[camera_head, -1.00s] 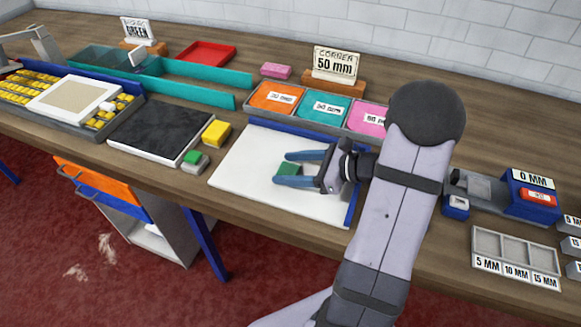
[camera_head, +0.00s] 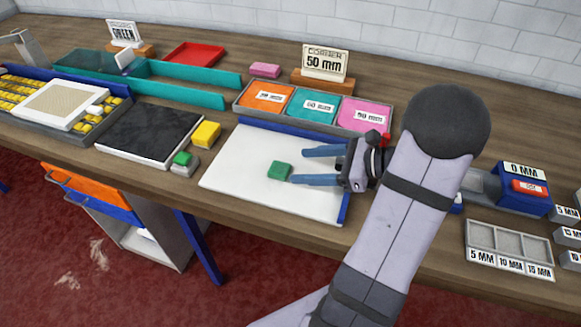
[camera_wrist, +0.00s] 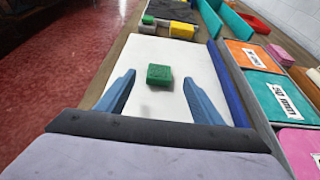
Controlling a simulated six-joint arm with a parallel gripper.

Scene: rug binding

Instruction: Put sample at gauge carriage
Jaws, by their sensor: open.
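A small green block, likely the sample (camera_head: 280,171), lies on the white board (camera_head: 235,185). It also shows in the wrist view (camera_wrist: 159,75), just beyond and between my blue fingertips. My gripper (camera_head: 304,166) is open and empty, to the right of the green block in the head view, with its fingers pointing at it. The gauge with the 0 MM sign (camera_head: 522,190) stands at the right. Its grey carriage part (camera_head: 474,182) is partly hidden behind my arm.
A tray with 5, 10 and 15 MM compartments (camera_head: 508,240) lies in front of the gauge. Orange, teal and pink bins (camera_head: 312,104) stand behind the board. A yellow block (camera_head: 206,134), a green-topped block (camera_head: 184,162) and a black slab (camera_head: 140,135) are at left.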

